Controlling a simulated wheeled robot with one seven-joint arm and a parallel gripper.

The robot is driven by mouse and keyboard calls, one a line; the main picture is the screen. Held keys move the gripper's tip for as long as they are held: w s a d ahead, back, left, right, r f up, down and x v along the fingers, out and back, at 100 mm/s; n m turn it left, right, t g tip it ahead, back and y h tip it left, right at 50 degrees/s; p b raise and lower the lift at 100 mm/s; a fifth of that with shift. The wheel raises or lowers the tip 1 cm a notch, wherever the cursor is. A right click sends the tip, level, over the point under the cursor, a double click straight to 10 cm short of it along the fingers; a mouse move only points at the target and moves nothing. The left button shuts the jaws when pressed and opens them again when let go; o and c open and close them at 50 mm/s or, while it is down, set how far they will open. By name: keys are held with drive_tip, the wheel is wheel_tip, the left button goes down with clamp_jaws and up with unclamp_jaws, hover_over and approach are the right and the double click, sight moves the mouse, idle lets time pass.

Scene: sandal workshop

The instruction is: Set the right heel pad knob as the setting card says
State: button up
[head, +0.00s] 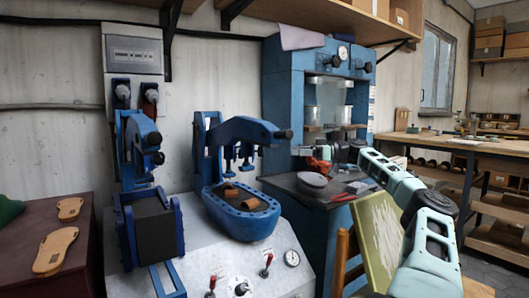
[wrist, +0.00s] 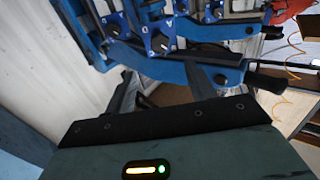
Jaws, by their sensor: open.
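In the head view a bench machine has a blue yoke (head: 245,128) with a black end handle and small blue pad fittings (head: 246,160) hanging below it. In the wrist view my gripper (wrist: 162,75) is open and empty, its two dark fingers apart and overlapping a blue bar (wrist: 185,62). Beyond the fingers, a black knob (wrist: 160,43) sits on a blue plate with white marks, and another knob (wrist: 114,27) is to its left. I cannot tell which is the right heel pad knob or read its setting. I cannot make out the setting card.
A black handle (wrist: 268,84) sticks out at the bar's right end. A blue tub (head: 240,222) with brown pieces stands below the yoke. A tall blue press (head: 284,95) is behind. Sandal soles (head: 55,250) lie on the left table. A tilted green board (head: 378,240) stands beside my arm.

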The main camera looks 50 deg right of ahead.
sight(260, 150)
drive_tip(key=x, duration=1.1)
drive_tip(key=shift+w+a, duration=0.25)
drive_tip(key=shift+w, duration=0.05)
drive_tip(key=c, duration=1)
